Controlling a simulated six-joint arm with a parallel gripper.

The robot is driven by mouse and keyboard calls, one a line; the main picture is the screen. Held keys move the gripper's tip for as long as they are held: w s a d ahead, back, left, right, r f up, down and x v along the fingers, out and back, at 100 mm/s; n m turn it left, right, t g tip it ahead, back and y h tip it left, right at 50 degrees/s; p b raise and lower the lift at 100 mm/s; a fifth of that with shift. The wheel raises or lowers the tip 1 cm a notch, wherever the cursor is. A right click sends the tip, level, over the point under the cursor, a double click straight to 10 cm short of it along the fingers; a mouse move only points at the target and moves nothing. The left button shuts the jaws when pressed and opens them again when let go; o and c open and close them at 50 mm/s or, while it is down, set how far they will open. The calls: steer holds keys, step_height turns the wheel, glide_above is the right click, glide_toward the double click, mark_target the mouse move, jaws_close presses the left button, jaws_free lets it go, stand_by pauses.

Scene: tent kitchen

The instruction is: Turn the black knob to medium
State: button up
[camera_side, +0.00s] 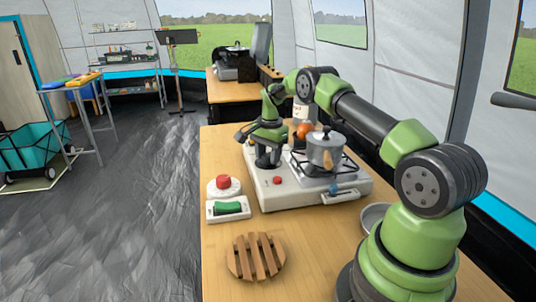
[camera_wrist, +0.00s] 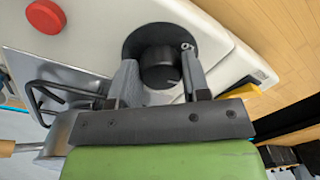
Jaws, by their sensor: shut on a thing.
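The black knob (camera_wrist: 160,66) sits on a dark round base on the white stove (camera_wrist: 200,18) in the wrist view. My gripper (camera_wrist: 160,78) has one finger on each side of the knob and is shut on it. In the side view my gripper (camera_side: 268,160) points down at the back left part of the stove (camera_side: 270,205) and hides the knob.
A red button (camera_side: 277,180) is on the stove's front. A lidded pot (camera_side: 325,150) stands on the burner to the right. A red emergency-type button (camera_side: 223,182), a green switch (camera_side: 228,207) and a wooden trivet (camera_side: 255,257) lie on the table. Bare table shows in front.

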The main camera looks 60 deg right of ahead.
steer(key=shift+n, duration=1.3)
steer(key=o, duration=0.9)
steer(key=r, duration=0.9)
steer(key=shift+s+d+r, duration=0.1)
steer(key=shift+s+r, duration=0.1)
steer(key=shift+s, duration=0.05)
steer(key=shift+r, duration=0.3)
